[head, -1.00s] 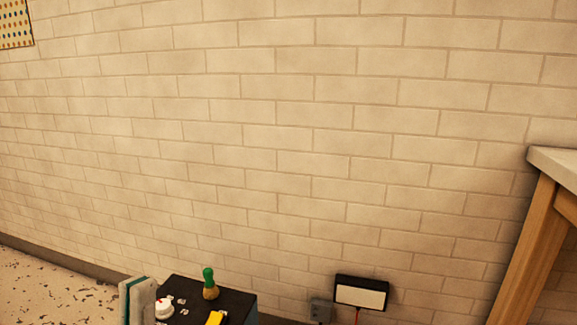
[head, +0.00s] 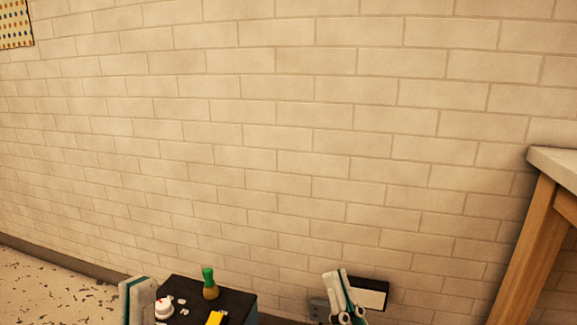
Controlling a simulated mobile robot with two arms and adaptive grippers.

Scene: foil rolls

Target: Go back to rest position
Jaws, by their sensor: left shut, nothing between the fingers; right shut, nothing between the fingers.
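My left gripper (head: 138,283) shows at the bottom left as pale, teal-edged fingers pointing up, shut and empty. Its lower part is cut off by the frame's edge. It stands just left of a dark-topped box, apart from or in front of it; I cannot tell which. My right gripper (head: 335,274) is at the bottom, right of the middle, with its fingers shut, empty and pointing up. It overlaps the left part of a black-framed panel on the wall. Both arms below the grippers are out of view.
The dark-topped box (head: 238,300) carries a green-topped item (head: 209,283), a white round item (head: 164,308) and a yellow item (head: 215,318). The black-framed panel (head: 371,294) is low on the brick wall. A wooden-legged table (head: 530,240) stands at right. Speckled floor (head: 40,290) is clear at left.

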